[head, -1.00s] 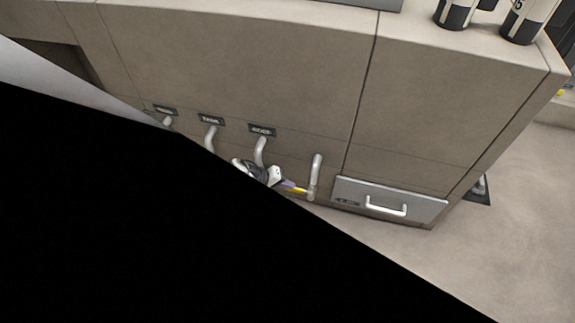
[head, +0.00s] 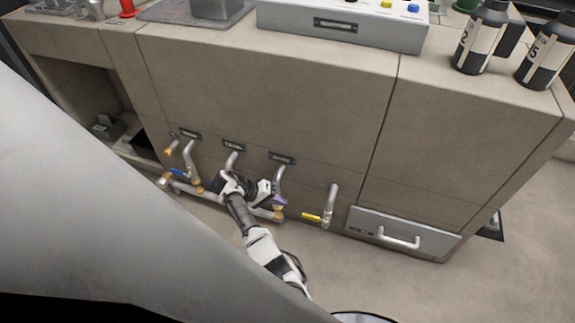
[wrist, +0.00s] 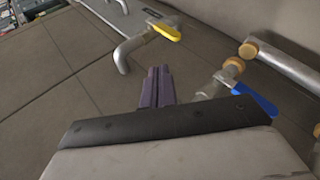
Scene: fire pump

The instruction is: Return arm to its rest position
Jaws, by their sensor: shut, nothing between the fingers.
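My gripper (head: 277,200) is at the front of the beige cabinet (head: 265,90), low down by the pipes, in the head view. My white and black arm reaches up to it from the lower middle. In the wrist view the two purple fingers of my gripper (wrist: 156,86) are together, with nothing between them. They point toward the cabinet area between a yellow-handled pipe valve (wrist: 168,32) and a blue-handled valve (wrist: 255,98). I cannot tell whether the fingers touch any pipe.
A yellow valve handle (head: 311,217) sits right of my gripper, and a blue handle (head: 179,173) sits left. A grey drawer (head: 402,232) is at the lower right. Black bottles (head: 482,40) and a control box (head: 340,32) stand on top.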

